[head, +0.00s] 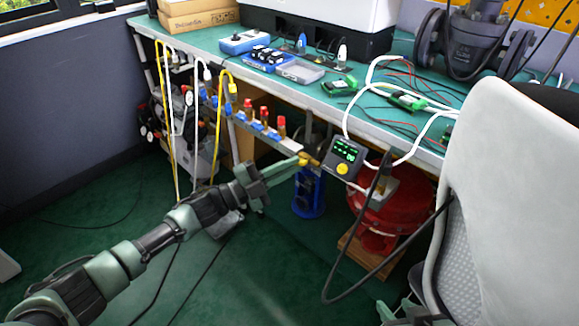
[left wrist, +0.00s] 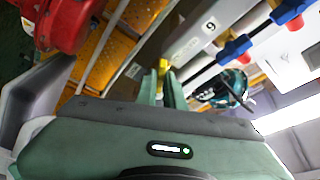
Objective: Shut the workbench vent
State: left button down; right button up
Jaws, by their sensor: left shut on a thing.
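The workbench vent appears to be the small yellow valve handle (head: 303,160) at the right end of the pipe manifold along the bench's front edge. It also shows as a yellow piece (left wrist: 162,66) in the left wrist view. My left gripper (head: 293,165) reaches it from the left and is shut on it. In the left wrist view its two fingers (left wrist: 160,85) stand close together on either side of the yellow piece, hiding part of it. A green part of my right arm or gripper (head: 405,312) shows at the bottom edge, too cut off to read its jaws.
The manifold carries several red-topped valves (head: 265,115) with blue fittings. A gauge box with a yellow button (head: 343,158) hangs just right of the handle. Cables and a black hose loop below. A red vessel (head: 385,210) stands under the bench; a white chair (head: 500,190) blocks the right.

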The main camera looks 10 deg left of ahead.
pick_arm(q)
jog(key=c, duration=1.5)
grip_release()
jog(key=shift+a, duration=0.1)
